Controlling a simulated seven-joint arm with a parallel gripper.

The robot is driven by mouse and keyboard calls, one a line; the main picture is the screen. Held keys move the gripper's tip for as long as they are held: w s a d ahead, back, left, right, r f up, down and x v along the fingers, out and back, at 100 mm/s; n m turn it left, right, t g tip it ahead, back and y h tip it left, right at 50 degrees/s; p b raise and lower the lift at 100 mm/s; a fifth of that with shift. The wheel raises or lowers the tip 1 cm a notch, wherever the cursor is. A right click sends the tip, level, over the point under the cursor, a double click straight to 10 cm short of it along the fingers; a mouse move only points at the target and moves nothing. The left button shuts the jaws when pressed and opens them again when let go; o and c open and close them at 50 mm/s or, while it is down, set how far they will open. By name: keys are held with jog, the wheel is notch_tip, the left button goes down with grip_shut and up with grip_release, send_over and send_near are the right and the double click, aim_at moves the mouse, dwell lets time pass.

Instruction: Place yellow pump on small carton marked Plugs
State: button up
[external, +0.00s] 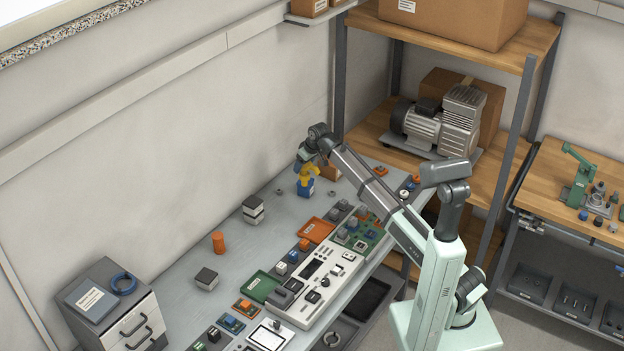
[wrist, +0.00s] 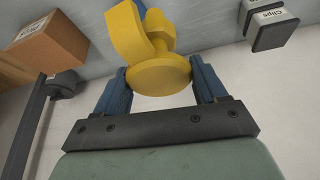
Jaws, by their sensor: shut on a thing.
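The yellow pump (wrist: 158,68) is between the two blue fingers of my gripper (wrist: 160,88) in the wrist view, and the fingers are shut on it. In the external view the pump (external: 308,170) is at the far end of the bench, below my gripper (external: 308,166). A small brown carton (external: 331,173) stands just right of it, partly hidden by my arm. The carton (wrist: 46,44) also shows at the upper left of the wrist view, apart from the pump; its label is too small to read surely.
A box labelled Clips (wrist: 270,22) is at the upper right of the wrist view. Stacked grey-and-white boxes (external: 253,210) and an orange cylinder (external: 218,242) stand along the bench. A shelf post (external: 339,80) rises behind.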

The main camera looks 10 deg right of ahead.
jog(key=w+d+r+m, duration=0.1)
jog(key=w+d+r, duration=0.2)
jog(key=w+d, duration=0.6)
jog(key=w+d+r+m, duration=0.2)
jog(key=w+d+r, duration=0.2)
jog(key=w+d, duration=0.45)
jog(key=w+a+f+n, duration=0.1)
jog(key=w+f, duration=0.2)
jog(key=f, duration=0.6)
jog(key=shift+a+n+h, duration=0.3)
jog(key=shift+a, duration=0.05)
jog(key=shift+f, duration=0.25)
jog(key=o, duration=1.4)
jog(key=shift+c, duration=0.2)
jog(key=v, duration=1.2)
jog(key=shift+s, duration=0.2)
